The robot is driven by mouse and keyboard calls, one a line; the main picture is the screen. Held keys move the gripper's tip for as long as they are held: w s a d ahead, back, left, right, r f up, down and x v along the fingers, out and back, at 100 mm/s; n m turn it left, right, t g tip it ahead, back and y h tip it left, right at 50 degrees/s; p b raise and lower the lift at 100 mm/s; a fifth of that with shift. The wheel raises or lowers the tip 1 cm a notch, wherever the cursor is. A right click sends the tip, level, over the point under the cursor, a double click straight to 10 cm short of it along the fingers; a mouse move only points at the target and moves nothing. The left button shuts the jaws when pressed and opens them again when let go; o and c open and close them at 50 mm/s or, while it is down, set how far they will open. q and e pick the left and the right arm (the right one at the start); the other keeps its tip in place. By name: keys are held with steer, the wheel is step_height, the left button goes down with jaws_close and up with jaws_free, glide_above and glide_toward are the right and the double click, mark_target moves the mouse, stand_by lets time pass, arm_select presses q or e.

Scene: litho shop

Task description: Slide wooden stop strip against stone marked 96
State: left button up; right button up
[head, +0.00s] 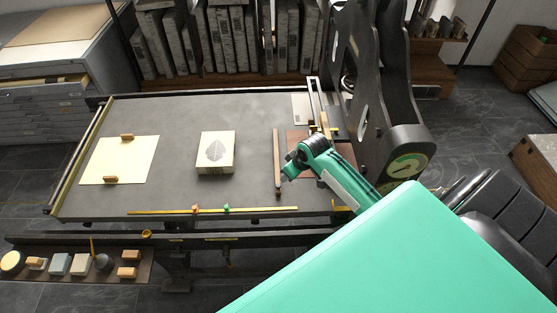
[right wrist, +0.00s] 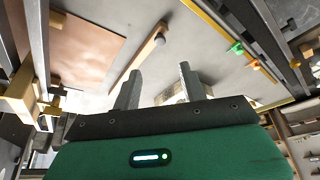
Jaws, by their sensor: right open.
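The wooden stop strip (head: 277,156) lies on the grey press bed (head: 170,195), to the right of a pale stone block (head: 215,165) with a grey leaf drawing. A clear gap separates strip and stone. I cannot read a number on the stone. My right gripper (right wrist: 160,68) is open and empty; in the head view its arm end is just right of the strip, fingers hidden. In the right wrist view the strip (right wrist: 137,57) with a dark knob lies beyond the left finger, and part of the stone (right wrist: 168,95) shows between the fingers. My left gripper is not in view.
A cream sheet (head: 120,160) with two wooden blocks lies at the bed's left. A yellow rule (head: 160,212) with orange and green markers runs along the front. A brown plate (head: 297,139) and the dark press frame (head: 385,120) stand right. Bed between stone and strip is clear.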

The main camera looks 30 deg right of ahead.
mark_target(278, 185)
steer(key=p+x, duration=0.1)
steer(key=x, duration=0.8)
steer(key=shift+f+p, duration=0.1)
steer(key=shift+p, duration=0.25)
steer(key=shift+x, duration=0.95)
steer(key=shift+w+f, duration=0.25)
steer(key=shift+f, duration=0.25)
arm_select(q)
steer(key=shift+s+r, duration=0.65)
steer(key=shift+r, duration=0.35)
arm_select(e)
steer(key=shift+f, duration=0.1)
jaws_close()
